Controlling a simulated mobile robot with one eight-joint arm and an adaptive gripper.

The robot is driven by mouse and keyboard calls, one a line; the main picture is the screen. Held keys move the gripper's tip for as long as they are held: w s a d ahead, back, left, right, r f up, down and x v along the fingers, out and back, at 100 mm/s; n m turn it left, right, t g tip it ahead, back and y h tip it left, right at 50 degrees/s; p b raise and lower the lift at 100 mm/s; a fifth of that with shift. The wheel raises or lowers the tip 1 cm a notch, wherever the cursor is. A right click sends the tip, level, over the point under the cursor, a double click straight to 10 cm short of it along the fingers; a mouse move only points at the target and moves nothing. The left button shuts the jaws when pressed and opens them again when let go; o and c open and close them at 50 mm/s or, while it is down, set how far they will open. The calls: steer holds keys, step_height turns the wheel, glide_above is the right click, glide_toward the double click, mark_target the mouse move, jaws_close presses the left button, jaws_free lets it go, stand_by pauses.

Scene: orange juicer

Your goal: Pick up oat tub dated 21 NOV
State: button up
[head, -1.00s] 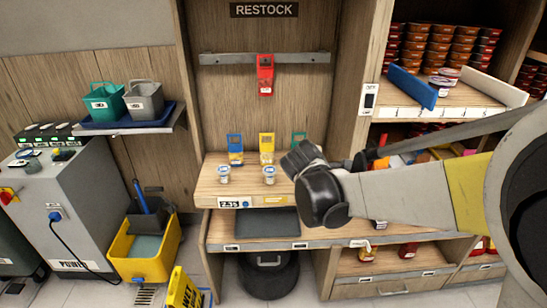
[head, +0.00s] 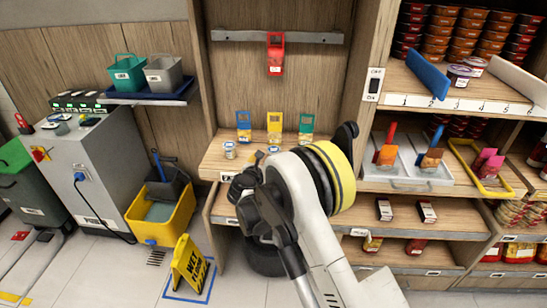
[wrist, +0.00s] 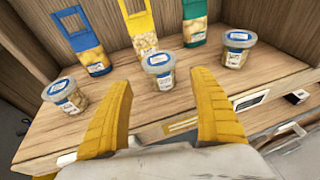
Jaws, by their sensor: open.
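Three small clear tubs with pale lids and blue labels stand upright on the wooden shelf (wrist: 112,103) in the wrist view: a left tub (wrist: 65,97), a middle tub (wrist: 160,70) and a right tub (wrist: 237,48). Their dates are too small to read. The left tub also shows in the head view (head: 230,150); my arm hides part of the others there. My gripper (wrist: 162,92) is open and empty, its yellow fingers pointing at the shelf. The middle tub appears between and beyond the fingertips, with no visible contact.
Blue (wrist: 87,45), yellow (wrist: 140,28) and green (wrist: 194,22) holders with packs stand behind the tubs. A red holder (head: 276,54) hangs on the rail above. Shelf compartments with trays and cans lie to the right. A yellow wet-floor sign (head: 188,264) stands on the floor, front left.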

steer(key=b+x, duration=0.2)
steer(key=x, duration=0.4)
steer(key=shift+s+d+f, duration=0.1)
steer(key=shift+w, duration=0.3)
steer(key=c, duration=1.4)
